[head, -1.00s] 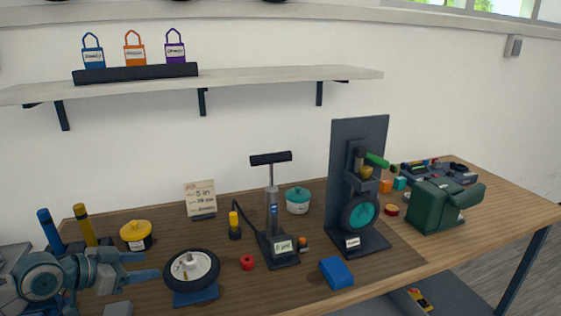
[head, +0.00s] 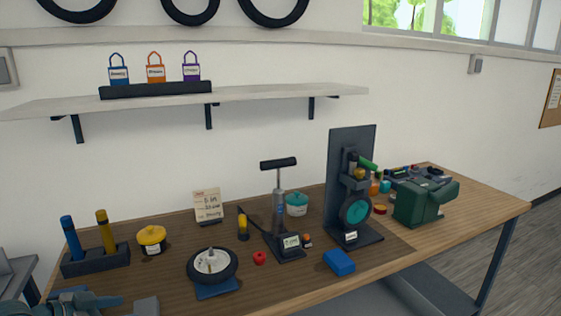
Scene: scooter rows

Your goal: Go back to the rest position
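My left gripper (head: 106,304) shows only in part at the bottom left corner of the head view, low in front of the workbench (head: 460,227). Most of its arm is cut off by the frame edge, and I cannot make out the gap between its fingers. Nothing can be seen held in it. My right gripper is not in view.
Near the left arm are a rack (head: 95,262) with blue and yellow handles, a yellow pot (head: 151,240), a small wheel (head: 213,265) and a grey block (head: 147,306). A pump (head: 279,215), blue block (head: 339,262), upright press (head: 354,190) and green machine (head: 424,204) stand farther right.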

